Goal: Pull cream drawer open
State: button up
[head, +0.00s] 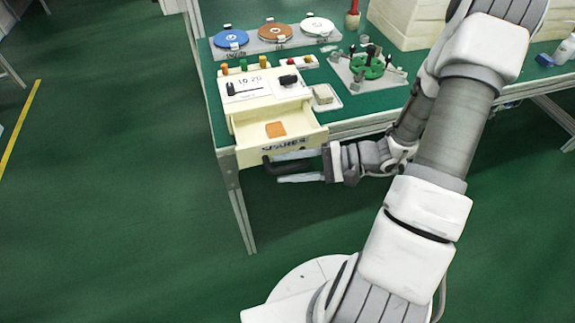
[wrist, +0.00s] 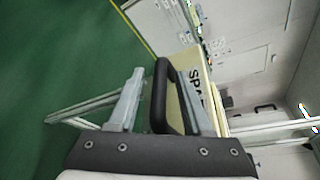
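The cream drawer (head: 248,128) stands pulled out from its cream cabinet (head: 235,93) at the table's front edge. An orange square piece (head: 275,129) lies inside it. Its front bears dark lettering and a black bar handle (head: 280,166). My gripper (head: 290,168) is at the drawer front, reaching in from the right. In the wrist view the black handle (wrist: 160,95) stands between the two fingers of my gripper (wrist: 153,76). A gap shows between the left finger and the handle; the handle is close to the right finger. The fingers look open around it.
On the green table (head: 345,100) are blue (head: 231,38), brown (head: 275,33) and white (head: 317,27) discs, a small tray (head: 324,97) beside the cabinet, and a plate with green parts (head: 367,67). The floor left of the table is clear. A table leg (head: 240,205) stands below the drawer.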

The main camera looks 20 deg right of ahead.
dwell(0.3)
jog(key=p+v, duration=0.2)
jog(key=v, duration=1.5)
jog(key=shift+d+p, duration=0.25)
jog(key=shift+p, duration=0.05)
